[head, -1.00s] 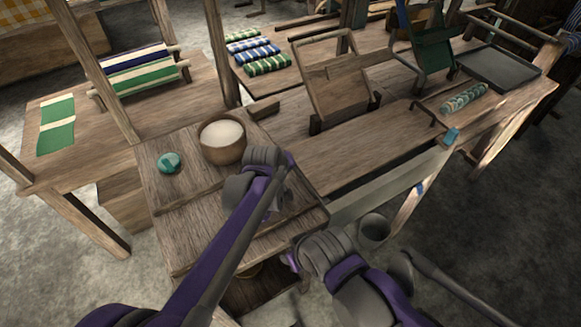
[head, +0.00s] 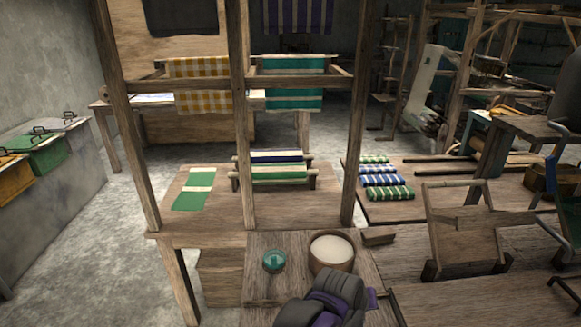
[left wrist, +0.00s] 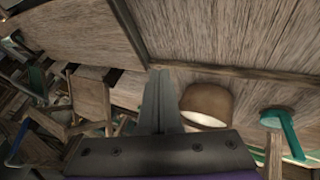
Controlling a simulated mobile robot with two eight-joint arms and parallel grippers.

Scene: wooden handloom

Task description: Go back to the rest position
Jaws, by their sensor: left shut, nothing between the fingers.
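My left gripper (left wrist: 160,85) shows in the left wrist view with its two grey fingers together and nothing between them. It is over the small wooden table (head: 262,270), with the bowl of white material (left wrist: 206,106) beside the fingers. In the head view only a dark grey and purple part of my arm shows at the bottom edge, in front of the table, and the fingertips cannot be made out. My right gripper is not in view.
A tilted wooden frame (head: 464,232) stands to the right. Rolled cloths (head: 385,180) lie behind. Grey floor is open at the left.

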